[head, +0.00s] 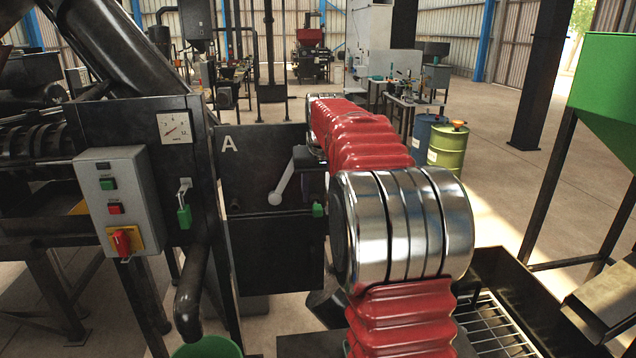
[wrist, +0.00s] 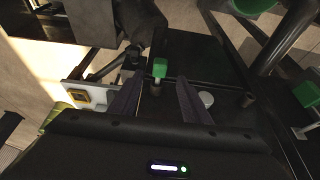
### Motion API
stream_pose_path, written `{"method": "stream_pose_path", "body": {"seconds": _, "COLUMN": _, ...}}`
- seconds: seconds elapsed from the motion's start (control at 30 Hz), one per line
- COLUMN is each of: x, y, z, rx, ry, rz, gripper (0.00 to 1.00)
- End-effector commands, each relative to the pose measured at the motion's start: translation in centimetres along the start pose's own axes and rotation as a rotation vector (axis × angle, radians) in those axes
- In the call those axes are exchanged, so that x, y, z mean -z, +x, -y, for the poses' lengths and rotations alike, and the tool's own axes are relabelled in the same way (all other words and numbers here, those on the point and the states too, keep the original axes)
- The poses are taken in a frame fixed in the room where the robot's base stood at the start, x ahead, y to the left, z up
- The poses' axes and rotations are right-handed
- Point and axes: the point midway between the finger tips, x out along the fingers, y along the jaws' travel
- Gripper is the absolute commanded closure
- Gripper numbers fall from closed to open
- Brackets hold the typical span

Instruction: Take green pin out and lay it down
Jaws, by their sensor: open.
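A green pin (head: 318,210) shows at the right edge of the dark panel marked A (head: 262,165), beside a grey lever (head: 285,184). In the wrist view a green-topped pin (wrist: 160,68), probably the same one, stands just beyond the fingertips, roughly in line with the gap between them. My gripper (wrist: 155,86) is open, with a dark finger on each side of that gap and nothing between them that I can make out. In the head view my red-sleeved arm hides the gripper. A second green-handled piece (head: 184,217) hangs below the gauge.
A grey switch box (head: 118,200) and a dark pipe (head: 190,295) stand left of the panel. A green bucket (head: 207,347) is below. In the wrist view a round grey knob (wrist: 207,98) lies close to the right finger. A grated tray (head: 490,325) is at the lower right.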

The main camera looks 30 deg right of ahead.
Motion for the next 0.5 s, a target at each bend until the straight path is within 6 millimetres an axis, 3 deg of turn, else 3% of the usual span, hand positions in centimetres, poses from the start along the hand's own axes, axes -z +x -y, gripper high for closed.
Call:
{"method": "stream_pose_path", "body": {"seconds": 0.3, "x": 0.0, "y": 4.2, "z": 0.0, "rx": 0.0, "ry": 0.0, "rz": 0.001, "gripper": 0.57}}
{"method": "stream_pose_path", "body": {"seconds": 0.5, "x": 0.0, "y": 5.1, "z": 0.0, "rx": 0.0, "ry": 0.0, "rz": 0.0, "gripper": 0.57}}
